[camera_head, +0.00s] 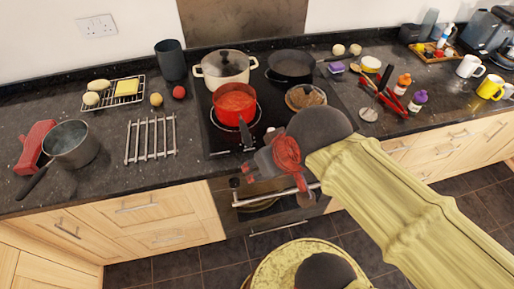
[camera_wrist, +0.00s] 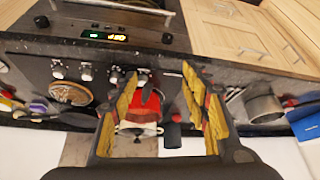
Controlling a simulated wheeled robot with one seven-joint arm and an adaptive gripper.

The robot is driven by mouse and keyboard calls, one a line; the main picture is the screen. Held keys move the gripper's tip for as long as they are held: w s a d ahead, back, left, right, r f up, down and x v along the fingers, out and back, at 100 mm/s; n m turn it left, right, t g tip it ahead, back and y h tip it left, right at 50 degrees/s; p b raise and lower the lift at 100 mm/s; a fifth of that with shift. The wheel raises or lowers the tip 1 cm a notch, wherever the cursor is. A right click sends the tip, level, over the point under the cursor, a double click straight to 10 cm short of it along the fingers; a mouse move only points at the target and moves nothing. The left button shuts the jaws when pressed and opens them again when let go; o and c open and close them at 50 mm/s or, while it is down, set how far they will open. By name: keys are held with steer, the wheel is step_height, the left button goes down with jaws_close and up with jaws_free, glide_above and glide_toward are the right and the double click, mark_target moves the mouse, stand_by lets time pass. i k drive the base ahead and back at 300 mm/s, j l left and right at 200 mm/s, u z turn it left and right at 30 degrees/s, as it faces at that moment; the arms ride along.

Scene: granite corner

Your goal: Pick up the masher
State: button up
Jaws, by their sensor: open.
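What looks like the masher (camera_head: 368,114), a round grey head, lies on the dark counter right of the hob, by red-and-black items. I cannot clearly separate its handle from them. I cannot pick it out in the wrist view. My gripper (camera_head: 268,168) is in front of the counter's edge by the oven, left of and apart from the masher. In the wrist view my gripper (camera_wrist: 161,72) is open, with nothing between its yellow-padded fingers. The red pot shows beyond them.
A red pot (camera_head: 234,103), a cream pot (camera_head: 224,69), a black pan (camera_head: 291,65) and a filled dish (camera_head: 305,97) stand on the hob. Orange-capped (camera_head: 402,84) and purple-capped (camera_head: 417,101) bottles stand close right of the masher. A saucepan (camera_head: 71,144) and wire rack (camera_head: 151,139) are left.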

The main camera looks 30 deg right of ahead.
mark_target(367, 115)
steer(key=z, duration=1.75)
steer(key=u, duration=1.55)
steer(key=i+j+z, duration=0.1)
steer(key=i+j, duration=0.45)
steer(key=z, duration=1.95)
